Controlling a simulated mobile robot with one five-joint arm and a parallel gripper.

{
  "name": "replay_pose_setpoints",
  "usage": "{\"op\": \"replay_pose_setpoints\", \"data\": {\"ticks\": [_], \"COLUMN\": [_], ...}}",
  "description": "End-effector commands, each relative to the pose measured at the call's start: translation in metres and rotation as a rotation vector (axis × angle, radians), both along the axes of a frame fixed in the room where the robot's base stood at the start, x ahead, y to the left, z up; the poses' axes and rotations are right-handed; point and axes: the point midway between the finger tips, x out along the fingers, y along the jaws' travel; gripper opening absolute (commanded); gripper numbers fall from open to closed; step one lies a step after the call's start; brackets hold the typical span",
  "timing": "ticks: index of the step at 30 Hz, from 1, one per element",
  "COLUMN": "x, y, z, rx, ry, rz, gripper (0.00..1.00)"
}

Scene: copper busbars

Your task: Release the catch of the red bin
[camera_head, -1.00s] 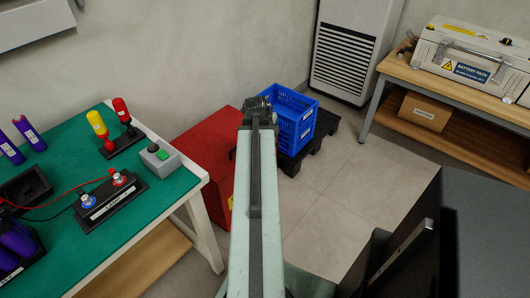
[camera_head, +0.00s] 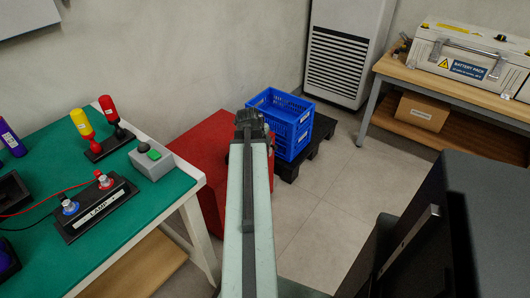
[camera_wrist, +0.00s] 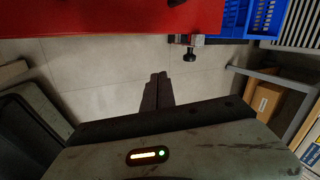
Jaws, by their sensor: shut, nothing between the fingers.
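The red bin (camera_head: 192,160) stands on the floor between the green table and the blue crate, partly hidden behind my arm. In the wrist view its red face (camera_wrist: 110,18) spans the top left. A small bracket with a black knob (camera_wrist: 190,54), which looks like the catch, sits at the bin's lower right edge there. My gripper (camera_wrist: 158,76) is shut and empty, pointing toward the bin, below and left of the knob and apart from it. In the head view my gripper (camera_head: 250,118) appears over the bin's right part, and the catch is hidden.
A blue crate (camera_head: 291,140) on a black pallet (camera_head: 318,135) stands right of the bin. The green table (camera_head: 130,215) with a lamp unit is close at left. A wooden bench (camera_head: 440,92) with a battery pack stands at right. Floor between is clear.

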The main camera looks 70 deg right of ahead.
Motion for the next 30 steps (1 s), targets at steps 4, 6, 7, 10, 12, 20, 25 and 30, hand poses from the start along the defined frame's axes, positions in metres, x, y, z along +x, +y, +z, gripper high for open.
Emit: {"op": "replay_pose_setpoints", "data": {"ticks": [4,6,7,10,12,20,25,30], "x": [-0.001,-0.001,-0.002,-0.003,-0.004,-0.007,-0.007,-0.005], "y": [-0.015,-0.022,-0.025,-0.036,-0.053,-0.071,-0.070,-0.070], "z": [-0.040,-0.054,-0.060,-0.075,-0.060,-0.057,-0.057,-0.057], "rx": [0.000,0.000,0.000,-0.001,-0.001,0.000,0.000,0.007], "ry": [0.000,-0.001,-0.001,0.000,0.000,0.000,0.000,-0.002], "rz": [-0.001,-0.002,-0.002,-0.002,-0.002,-0.001,-0.002,0.002], "gripper": [0.00,0.00,0.00,0.00,0.00,0.00,0.00,0.00]}}
